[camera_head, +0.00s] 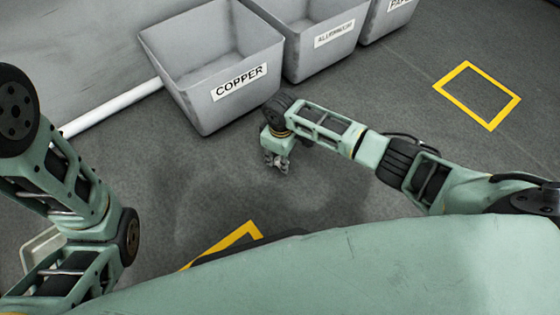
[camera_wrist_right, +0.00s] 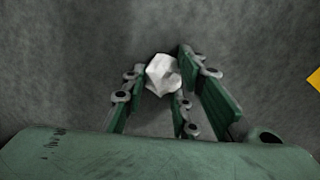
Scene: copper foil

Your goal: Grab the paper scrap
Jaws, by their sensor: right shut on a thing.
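The paper scrap (camera_wrist_right: 162,74) is a crumpled white piece between the fingertips of my right gripper (camera_wrist_right: 158,88) in the right wrist view. The fingers are shut on it. In the head view my right gripper (camera_head: 277,160) points down over the grey floor in front of the copper bin, and the scrap cannot be made out there. I cannot tell whether the scrap touches the floor. My left arm shows at the left of the head view, but its gripper is not visible.
A grey bin labelled COPPER (camera_head: 184,104) stands just behind my right gripper. A bin labelled ALUMINIUM (camera_head: 299,54) and a third bin (camera_head: 377,22) stand to its right. A white pipe (camera_head: 112,107) runs along the wall. A yellow floor square (camera_head: 448,82) lies at right on clear floor.

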